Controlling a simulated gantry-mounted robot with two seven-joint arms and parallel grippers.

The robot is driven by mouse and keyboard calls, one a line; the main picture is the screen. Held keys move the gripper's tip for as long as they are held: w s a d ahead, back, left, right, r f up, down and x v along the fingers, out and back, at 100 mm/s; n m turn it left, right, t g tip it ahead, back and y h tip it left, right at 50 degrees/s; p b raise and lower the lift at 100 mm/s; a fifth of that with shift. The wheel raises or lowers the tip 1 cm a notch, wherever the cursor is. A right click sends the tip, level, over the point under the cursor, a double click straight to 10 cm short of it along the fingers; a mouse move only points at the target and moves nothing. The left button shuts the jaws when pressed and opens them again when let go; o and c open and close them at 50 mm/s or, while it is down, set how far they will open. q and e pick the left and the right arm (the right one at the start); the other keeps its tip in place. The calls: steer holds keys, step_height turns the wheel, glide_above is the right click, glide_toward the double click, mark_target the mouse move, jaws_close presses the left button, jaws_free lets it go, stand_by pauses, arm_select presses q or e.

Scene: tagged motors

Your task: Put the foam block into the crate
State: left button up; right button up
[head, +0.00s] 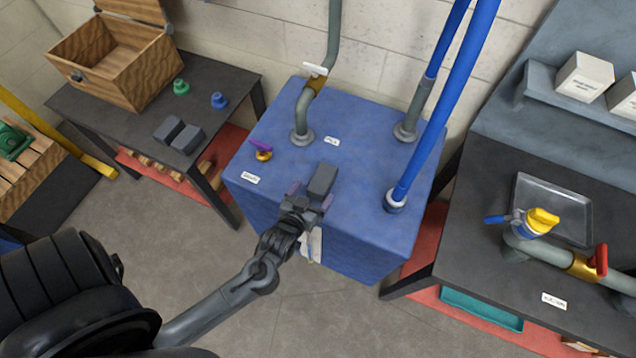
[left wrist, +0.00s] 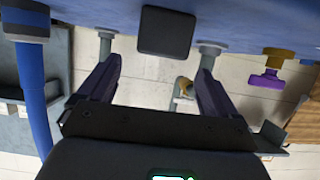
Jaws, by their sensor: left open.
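A dark grey block (head: 322,180), which looks like the foam block, sits on top of the blue cabinet (head: 345,125) near its front edge. My left gripper (head: 311,197) is open and empty at the front side of this block. In the left wrist view the block (left wrist: 166,30) shows ahead of the two purple-dark fingers (left wrist: 155,78), roughly between them and apart from them. A wooden chest with its lid up (head: 125,78), the likely crate, stands on the dark table at the left. My right gripper is not in view.
Pipes rise from the cabinet top, including a thick blue one (head: 440,110) at the right. A purple-handled valve (head: 262,150) stands left of the block. Grey blocks (head: 178,134) and green and blue knobs lie on the left table. A metal tray (head: 552,195) lies on the right bench.

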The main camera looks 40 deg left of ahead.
arm_select(q)
steer(key=s+d+r+m+g+h, duration=0.2)
steer(key=s+d+m+g+h, duration=0.1)
steer(key=s+d+g+h, duration=0.1)
steer(key=shift+s+d+r, duration=0.4)
steer(key=shift+s+d, duration=0.5)
steer(key=shift+s, duration=0.35)
steer(key=shift+o, duration=0.2)
steer(key=s+r+m+g, duration=0.2)
steer(key=s+g, duration=0.3)
steer(key=s, duration=0.3)
steer(key=shift+d+r+m+h, duration=0.25)
steer(key=shift+m+h, duration=0.05)
steer(key=shift+m, duration=0.1)
